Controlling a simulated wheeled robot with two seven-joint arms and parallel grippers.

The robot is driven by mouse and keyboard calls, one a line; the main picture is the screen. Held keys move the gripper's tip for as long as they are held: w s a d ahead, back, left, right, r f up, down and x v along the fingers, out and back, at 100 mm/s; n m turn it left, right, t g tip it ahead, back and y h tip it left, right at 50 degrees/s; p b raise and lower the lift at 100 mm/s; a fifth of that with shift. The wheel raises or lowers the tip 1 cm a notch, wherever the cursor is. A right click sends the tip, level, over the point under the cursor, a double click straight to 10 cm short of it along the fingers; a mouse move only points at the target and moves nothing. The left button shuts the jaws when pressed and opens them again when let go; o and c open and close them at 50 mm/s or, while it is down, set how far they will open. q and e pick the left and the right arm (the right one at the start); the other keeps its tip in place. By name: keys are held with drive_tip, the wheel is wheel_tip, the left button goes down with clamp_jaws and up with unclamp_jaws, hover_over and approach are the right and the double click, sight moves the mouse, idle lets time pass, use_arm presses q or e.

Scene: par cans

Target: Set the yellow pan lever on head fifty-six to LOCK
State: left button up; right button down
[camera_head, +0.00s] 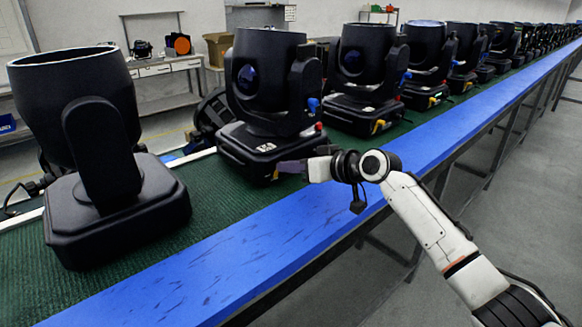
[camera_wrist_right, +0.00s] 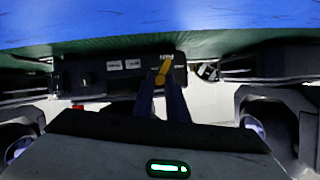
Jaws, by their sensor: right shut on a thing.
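A black moving head (camera_head: 262,85) stands on the green belt, second from the left. Its base carries a small white label (camera_head: 266,147), too small to read for sure. My right gripper (camera_head: 283,168) reaches the near side of this base from the right. In the right wrist view, the yellow pan lever (camera_wrist_right: 163,70) stands slanted at the base edge beside a white PAN marking (camera_wrist_right: 167,57). The dark fingers of my right gripper (camera_wrist_right: 161,88) are shut on the lever. The lock marking by the lever cannot be read. My left gripper is not in view.
Another black head (camera_head: 95,140) stands at the left, and several more (camera_head: 362,75) run to the back right. A blue rail (camera_head: 230,250) edges the belt (camera_head: 120,270). A workbench (camera_head: 165,70) stands behind. The floor (camera_head: 480,200) at the right is clear.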

drive_tip(key=shift+f, duration=0.1)
drive_tip(key=c, duration=1.7)
unclamp_jaws()
drive_tip(key=shift+c, duration=0.2)
drive_tip(key=v, duration=1)
drive_tip(key=shift+s+b, duration=0.15)
drive_tip(key=shift+b, duration=0.3)
drive_tip(key=shift+d, duration=0.15)
